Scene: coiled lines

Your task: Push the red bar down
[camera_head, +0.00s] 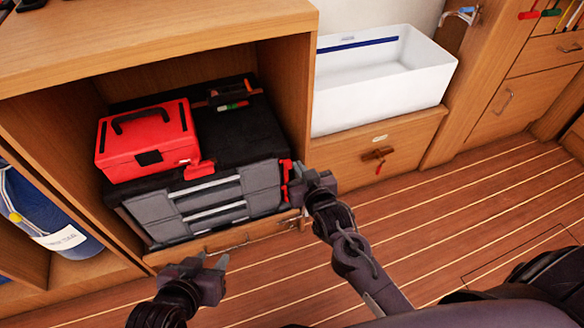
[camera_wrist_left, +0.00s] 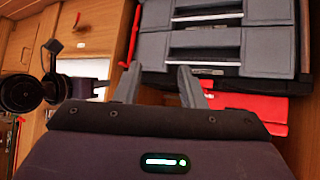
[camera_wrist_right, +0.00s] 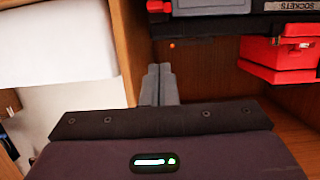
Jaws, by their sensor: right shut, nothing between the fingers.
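A red bar (camera_head: 285,174) stands at the right edge of the grey drawers of the black tool chest (camera_head: 245,125), inside the wooden cabinet. A thin red strip (camera_wrist_left: 133,38) beside the drawers in the left wrist view seems to be the same bar. My right gripper (camera_head: 300,175) is shut and empty, close to the right of the bar; whether it touches cannot be told. Its fingers (camera_wrist_right: 159,80) show together in the right wrist view, pointing into the cabinet beside the chest. My left gripper (camera_head: 214,261) is open and empty, low in front of the chest; its fingers (camera_wrist_left: 157,80) are apart.
A red toolbox (camera_head: 148,140) sits on the chest. The cabinet's right wall (camera_head: 297,85) is close to my right gripper. A white bin (camera_head: 400,95) stands on a wooden drawer with a brown latch (camera_head: 377,154). A blue cylinder (camera_head: 45,215) is at left. The plank floor is clear.

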